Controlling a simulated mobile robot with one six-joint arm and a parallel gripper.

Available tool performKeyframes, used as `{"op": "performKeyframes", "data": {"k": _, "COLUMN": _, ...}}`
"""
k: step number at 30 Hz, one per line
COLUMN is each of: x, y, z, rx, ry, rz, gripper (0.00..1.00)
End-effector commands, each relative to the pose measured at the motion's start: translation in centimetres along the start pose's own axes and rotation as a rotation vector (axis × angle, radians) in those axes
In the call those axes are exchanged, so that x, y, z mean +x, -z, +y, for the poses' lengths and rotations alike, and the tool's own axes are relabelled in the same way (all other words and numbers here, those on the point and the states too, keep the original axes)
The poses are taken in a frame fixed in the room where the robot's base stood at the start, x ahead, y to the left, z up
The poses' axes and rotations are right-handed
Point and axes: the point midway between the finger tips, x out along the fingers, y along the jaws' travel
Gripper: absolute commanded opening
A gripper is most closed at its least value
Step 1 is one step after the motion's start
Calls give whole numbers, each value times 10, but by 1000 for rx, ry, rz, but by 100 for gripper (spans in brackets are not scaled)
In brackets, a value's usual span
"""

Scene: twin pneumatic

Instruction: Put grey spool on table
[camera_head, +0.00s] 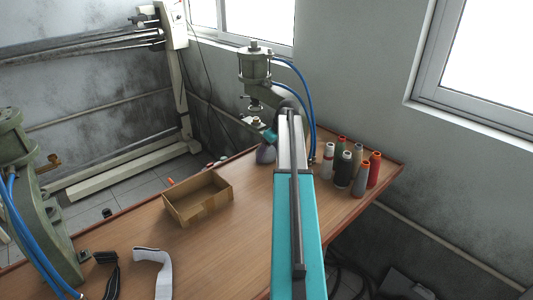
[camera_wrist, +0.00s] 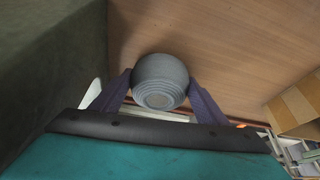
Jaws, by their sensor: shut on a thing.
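The grey spool (camera_wrist: 160,78) is between the two dark fingers of my gripper (camera_wrist: 160,92) in the wrist view, with a finger on each side. My gripper is shut on it. In the head view, a grey rounded shape that looks like the spool (camera_head: 265,154) shows at the end of my arm, low over the wooden table (camera_head: 235,245). I cannot tell whether it touches the tabletop. My arm hides much of the gripper there.
An open cardboard box (camera_head: 198,198) stands left of my arm. Several thread spools (camera_head: 344,168) stand to the right. A green pneumatic press (camera_head: 256,66) rises behind the gripper, and another (camera_head: 35,200) stands at the left. A white strap (camera_head: 152,262) lies in front.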

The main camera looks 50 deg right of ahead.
Motion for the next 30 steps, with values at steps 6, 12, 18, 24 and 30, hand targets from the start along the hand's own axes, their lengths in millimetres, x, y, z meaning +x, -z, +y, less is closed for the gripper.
{"op": "performKeyframes", "data": {"k": 6, "x": 2, "y": -1, "z": 0, "rx": 0, "ry": 0, "rz": 0, "gripper": 84}}
{"op": "performKeyframes", "data": {"k": 12, "x": 2, "y": -1, "z": 0, "rx": 1, "ry": 0, "rz": 0, "gripper": 86}}
{"op": "performKeyframes", "data": {"k": 18, "x": 0, "y": 0, "z": 0, "rx": 1, "ry": 0, "rz": 0, "gripper": 86}}
{"op": "performKeyframes", "data": {"k": 24, "x": -10, "y": 0, "z": 1, "rx": 1, "ry": -2, "rz": 1, "gripper": 86}}
{"op": "performKeyframes", "data": {"k": 30, "x": -30, "y": 0, "z": 1, "rx": 1, "ry": -2, "rz": 1, "gripper": 86}}
